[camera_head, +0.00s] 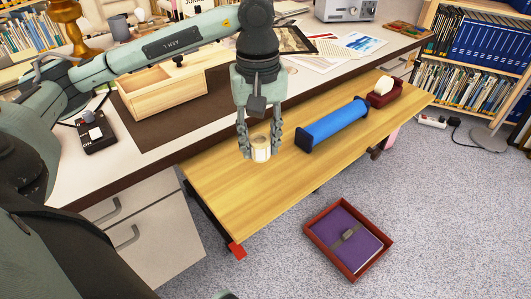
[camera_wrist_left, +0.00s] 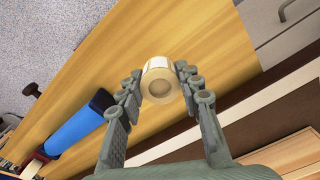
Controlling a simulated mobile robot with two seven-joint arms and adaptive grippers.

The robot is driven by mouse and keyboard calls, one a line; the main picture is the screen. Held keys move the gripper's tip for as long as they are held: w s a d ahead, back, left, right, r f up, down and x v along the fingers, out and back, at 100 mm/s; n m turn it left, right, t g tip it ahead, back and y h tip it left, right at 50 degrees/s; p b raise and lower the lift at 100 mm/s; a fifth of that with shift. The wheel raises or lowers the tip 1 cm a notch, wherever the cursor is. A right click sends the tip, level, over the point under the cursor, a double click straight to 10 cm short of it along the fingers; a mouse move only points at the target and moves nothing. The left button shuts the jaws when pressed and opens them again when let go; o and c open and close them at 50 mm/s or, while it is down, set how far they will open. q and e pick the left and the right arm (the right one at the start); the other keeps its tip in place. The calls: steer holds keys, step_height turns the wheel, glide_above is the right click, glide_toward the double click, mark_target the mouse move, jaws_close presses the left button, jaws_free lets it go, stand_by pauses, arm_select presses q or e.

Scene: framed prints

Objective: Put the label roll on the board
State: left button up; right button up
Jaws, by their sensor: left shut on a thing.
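The label roll (camera_head: 261,152) is a small cream roll with a hollow core. My left gripper (camera_head: 260,146) points down and is shut on it, one finger on each side. In the left wrist view the roll (camera_wrist_left: 160,67) sits between the fingertips, its round end facing the camera. The board (camera_head: 225,205) is a long, pale wooden plank along the desk's front, lower than the desktop. The roll is over the board's near half; I cannot tell whether it touches the wood. My right gripper is not in view.
A blue roller (camera_head: 332,124) and a dark red tape dispenser (camera_head: 383,93) stand farther along the board. A wooden box (camera_head: 165,98) is on the desk behind. A red tray (camera_head: 314,231) with a purple book lies on the floor. The board's near-left end is clear.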

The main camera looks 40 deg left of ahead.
mark_target(265, 158)
arm_select(q)
steer(key=shift+w+d+f, duration=0.3)
steer(key=shift+w+f, duration=0.1)
step_height(265, 158, down, 3)
steer(key=shift+s+f, duration=0.1)
steer(key=shift+f, duration=0.3)
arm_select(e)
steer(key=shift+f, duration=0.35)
arm_select(q)
steer(key=shift+f, duration=0.1)
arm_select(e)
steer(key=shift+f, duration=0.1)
arm_select(q)
steer(key=o, duration=1.1)
steer(key=shift+o, duration=0.2)
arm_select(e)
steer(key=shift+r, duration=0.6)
